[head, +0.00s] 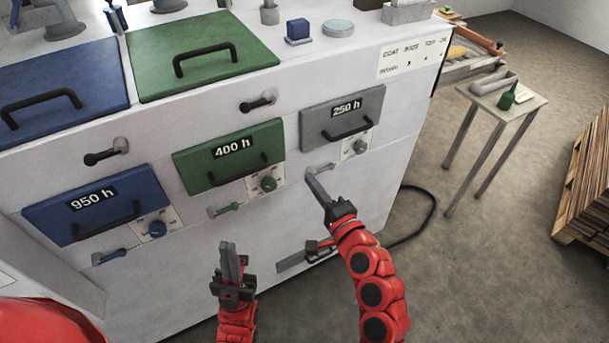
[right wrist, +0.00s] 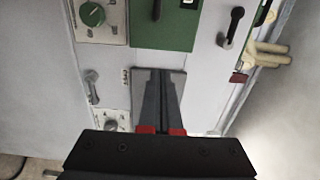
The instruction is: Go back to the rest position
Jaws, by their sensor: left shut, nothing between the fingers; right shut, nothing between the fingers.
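My left gripper (head: 229,250) is low in front of the machine's white front, below the green 400 h flap (head: 229,155). It is shut and empty, with its fingers pointing up in the head view. My right gripper (head: 311,177) is in front of the white panel just below the grey 250 h flap (head: 342,115). It is shut with nothing between its fingers. In the right wrist view its two fingers (right wrist: 162,78) lie close together before the grey flap (right wrist: 179,76), partly hiding it. I cannot tell whether the fingertips touch the machine.
The machine front has a blue 950 h flap (head: 100,204), a green knob (head: 268,184) and protruding levers and handles. A small side table (head: 487,98) with a green bottle (head: 508,98) stands right. A wood stack (head: 587,185) is at the far right. The floor between is open, with a black cable (head: 428,215).

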